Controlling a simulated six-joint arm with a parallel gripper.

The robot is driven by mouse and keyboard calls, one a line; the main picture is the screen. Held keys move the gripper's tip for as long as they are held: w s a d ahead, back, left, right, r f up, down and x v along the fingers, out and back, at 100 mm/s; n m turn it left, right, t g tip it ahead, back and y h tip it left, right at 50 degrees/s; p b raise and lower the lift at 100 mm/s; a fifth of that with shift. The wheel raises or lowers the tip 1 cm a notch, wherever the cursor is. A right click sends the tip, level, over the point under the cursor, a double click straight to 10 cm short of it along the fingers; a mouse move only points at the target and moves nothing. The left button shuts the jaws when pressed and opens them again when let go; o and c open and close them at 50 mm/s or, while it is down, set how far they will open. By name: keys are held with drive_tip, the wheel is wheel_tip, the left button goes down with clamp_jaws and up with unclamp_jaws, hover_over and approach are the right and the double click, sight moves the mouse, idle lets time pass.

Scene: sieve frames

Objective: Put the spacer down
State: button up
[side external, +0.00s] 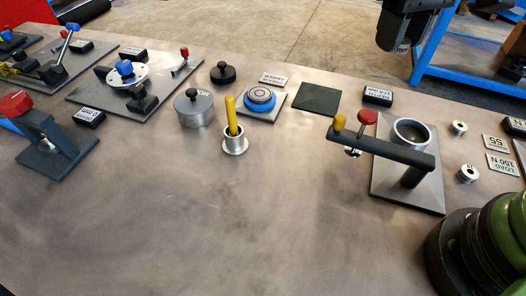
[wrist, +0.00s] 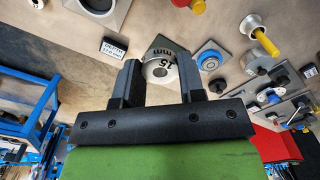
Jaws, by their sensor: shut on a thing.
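The spacer (wrist: 154,69), a pale round piece marked 15 mm, sits between the two dark fingers of my gripper (wrist: 160,64) in the wrist view. My gripper is shut on it, one finger at each side. Behind it in the wrist view is the dark green square pad (wrist: 161,43); I cannot tell the height between them. The pad also lies bare on the table in the side view (side external: 318,98). A dark part of my arm hangs at the top right of the side view; the fingers and held spacer cannot be made out there.
A blue round device (side external: 260,98) stands left of the pad and a black label block (side external: 377,95) right of it. In front right is a fixture with a dark bar (side external: 380,147). Small metal rings (side external: 459,128) lie farther right. The table's front middle is clear.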

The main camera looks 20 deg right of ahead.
drive_tip(key=m, duration=0.1)
hover_over(291, 173)
wheel_tip(291, 173, down, 18)
drive_tip(key=shift+d, duration=0.1)
drive_tip(key=shift+f, duration=2.45)
drive_tip(key=shift+f, duration=0.1)
drive_tip(key=o, duration=1)
drive_tip(key=shift+c, duration=0.2)
